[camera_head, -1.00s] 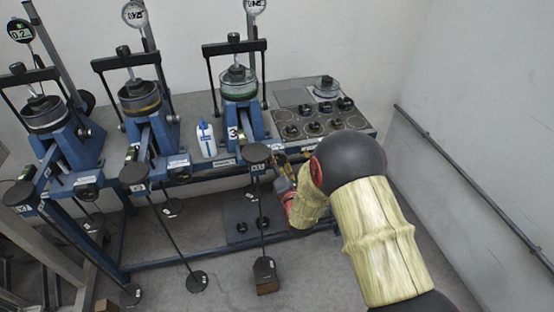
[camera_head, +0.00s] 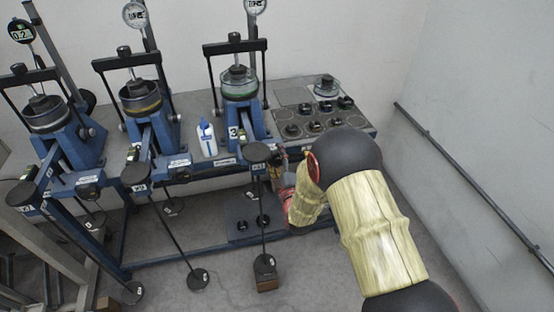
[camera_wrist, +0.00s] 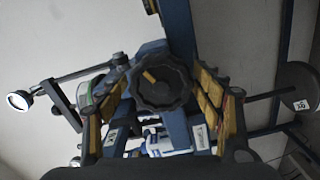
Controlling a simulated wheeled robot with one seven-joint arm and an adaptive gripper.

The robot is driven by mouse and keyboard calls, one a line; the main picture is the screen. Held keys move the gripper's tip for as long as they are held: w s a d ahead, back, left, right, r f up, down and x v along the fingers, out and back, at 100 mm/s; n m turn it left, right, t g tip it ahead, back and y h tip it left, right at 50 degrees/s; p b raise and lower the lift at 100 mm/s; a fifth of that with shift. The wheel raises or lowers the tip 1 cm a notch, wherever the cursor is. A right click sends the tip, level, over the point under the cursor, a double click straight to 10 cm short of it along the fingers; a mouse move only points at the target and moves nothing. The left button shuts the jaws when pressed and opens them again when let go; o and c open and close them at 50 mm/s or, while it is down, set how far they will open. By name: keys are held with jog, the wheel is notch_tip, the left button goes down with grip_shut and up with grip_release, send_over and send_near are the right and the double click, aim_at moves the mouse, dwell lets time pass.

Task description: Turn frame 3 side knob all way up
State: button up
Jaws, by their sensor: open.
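Frame 3 (camera_head: 246,122) is the rightmost blue lever frame in the head view, with a "3" label on it. Its side knob (camera_wrist: 163,82) is a black scalloped disc with an orange mark pointing to the upper left in the wrist view. In the head view I cannot make out the knob clearly beside my arm. My gripper (camera_wrist: 160,92) is open, with one yellow-padded finger on each side of the knob. I cannot tell whether either finger touches it. In the head view my gripper (camera_head: 280,168) is small and partly hidden by my wrist.
Two similar frames (camera_head: 150,125) stand to the left on the blue bench. A white and blue bottle (camera_head: 207,138) stands left of frame 3. Black weights lie on a tray (camera_head: 284,114) at right. Hanger rods with dark discs (camera_head: 264,264) hang in front. A rail (camera_head: 470,180) runs along the right wall.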

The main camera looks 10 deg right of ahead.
jog(key=shift+f, duration=0.1)
jog(key=shift+s+d, duration=0.1)
jog(key=shift+s, duration=3)
jog(key=shift+d, duration=0.1)
